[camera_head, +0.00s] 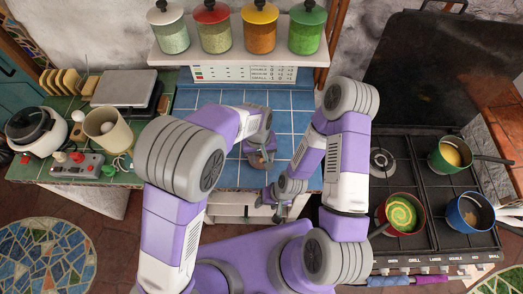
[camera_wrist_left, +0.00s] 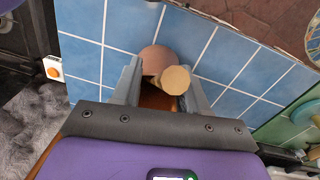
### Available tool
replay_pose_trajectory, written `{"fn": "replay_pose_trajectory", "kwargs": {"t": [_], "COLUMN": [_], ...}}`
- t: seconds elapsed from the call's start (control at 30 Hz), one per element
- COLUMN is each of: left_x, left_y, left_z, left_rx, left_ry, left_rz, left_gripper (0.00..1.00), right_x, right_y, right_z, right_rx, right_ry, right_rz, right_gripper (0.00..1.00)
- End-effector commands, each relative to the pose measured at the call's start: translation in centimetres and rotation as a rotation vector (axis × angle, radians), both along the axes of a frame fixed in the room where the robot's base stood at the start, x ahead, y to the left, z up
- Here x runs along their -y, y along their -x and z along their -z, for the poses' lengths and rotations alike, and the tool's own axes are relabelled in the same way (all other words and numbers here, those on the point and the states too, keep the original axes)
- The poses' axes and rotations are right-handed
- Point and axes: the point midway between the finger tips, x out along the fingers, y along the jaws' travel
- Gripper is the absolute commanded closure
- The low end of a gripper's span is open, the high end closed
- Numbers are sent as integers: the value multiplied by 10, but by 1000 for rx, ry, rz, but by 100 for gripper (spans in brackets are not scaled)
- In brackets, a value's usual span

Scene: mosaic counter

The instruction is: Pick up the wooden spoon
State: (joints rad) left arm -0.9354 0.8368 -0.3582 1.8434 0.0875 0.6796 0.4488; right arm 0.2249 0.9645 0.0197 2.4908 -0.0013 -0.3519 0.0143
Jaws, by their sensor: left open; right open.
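My left gripper (camera_wrist_left: 160,92) is open over the blue-tiled counter, with its fingers on either side of a brown wooden-looking object (camera_wrist_left: 155,60). A pale tan round end (camera_wrist_left: 177,79) points up toward the left wrist camera. It looks like the wooden spoon seen nearly end-on, but its full shape is hidden between the fingers. My right gripper (camera_head: 280,215) is open and empty, near the counter's front edge.
The blue-tiled counter (camera_head: 215,98) is mostly clear around the left gripper. A stove with several pans (camera_head: 401,214) stands at right. A green-tiled counter at left holds a toaster-like rack, a beige container (camera_head: 103,127) and a control box (camera_head: 77,165). Spice jars (camera_head: 212,30) line the shelf.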

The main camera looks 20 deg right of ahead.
Motion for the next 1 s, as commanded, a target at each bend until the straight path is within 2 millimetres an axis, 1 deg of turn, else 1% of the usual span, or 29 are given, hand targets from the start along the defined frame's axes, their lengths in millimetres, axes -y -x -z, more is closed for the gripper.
{"fn": "replay_pose_trajectory", "kwargs": {"t": [0.1,0.27,0.3,0.37,0.5,0.57,0.6,0.87,1.0], "left_x": [0,1,1,1,1,1,1,1,1], "left_y": [0,0,0,0,0,0,0,0,0], "left_z": [6,6,6,6,5,5,5,5,1], "left_rx": [0,1,1,1,1,1,1,1,2], "left_ry": [0,1,1,1,1,1,1,1,2], "left_rz": [1,1,1,1,1,1,1,1,1], "left_gripper": [57,57,58,67,89,98,100,100,100], "right_x": [0,0,0,0,0,0,0,0,0], "right_y": [0,0,0,0,0,0,0,0,0], "right_z": [0,0,0,0,0,0,0,0,0], "right_rx": [0,0,0,0,0,0,0,0,0], "right_ry": [0,0,0,0,0,0,0,0,0], "right_rz": [0,0,0,0,0,0,0,0,0], "right_gripper": [44,44,44,44,44,44,44,44,44]}}
